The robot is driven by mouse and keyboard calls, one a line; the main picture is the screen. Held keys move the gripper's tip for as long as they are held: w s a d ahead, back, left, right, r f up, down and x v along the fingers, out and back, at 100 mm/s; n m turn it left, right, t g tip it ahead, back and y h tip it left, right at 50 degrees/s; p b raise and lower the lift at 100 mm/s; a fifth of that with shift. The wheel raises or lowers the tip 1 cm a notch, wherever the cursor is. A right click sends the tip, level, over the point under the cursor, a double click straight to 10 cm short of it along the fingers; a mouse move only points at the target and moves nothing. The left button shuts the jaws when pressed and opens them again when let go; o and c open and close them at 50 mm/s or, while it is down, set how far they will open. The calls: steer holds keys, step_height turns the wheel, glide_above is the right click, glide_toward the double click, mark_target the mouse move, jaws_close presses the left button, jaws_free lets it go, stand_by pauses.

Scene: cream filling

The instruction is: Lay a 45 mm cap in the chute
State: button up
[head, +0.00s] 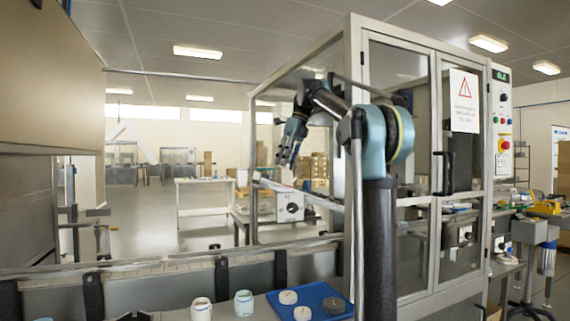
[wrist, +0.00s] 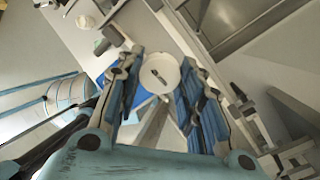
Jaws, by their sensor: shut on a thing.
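My gripper (head: 287,158) is raised beside the glazed machine cabinet, with its fingers pointing down. In the wrist view my gripper (wrist: 160,85) has its two blue-padded fingers closed on a round white cap (wrist: 158,73) with a dark slot-like mark on its face. In the head view the held cap cannot be made out. A sloping pale rail (head: 300,192), which looks like the chute, runs below my gripper at the cabinet's side. A blue tray (head: 265,301) at the bottom holds white caps (head: 288,297) and a grey cap (head: 334,305).
White jars (head: 244,303) stand left of the tray. A white box with a dark knob (head: 289,207) sits under the sloping rail. The cabinet's framed glass doors (head: 400,120) fill the right, and a long rail (head: 150,268) crosses the lower left. Open floor lies behind.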

steer(key=shift+w+f, duration=0.1)
steer(key=shift+w, duration=0.15)
steer(key=shift+x, duration=2.8)
steer(key=o, duration=0.8)
step_height(320, 180, up, 10)
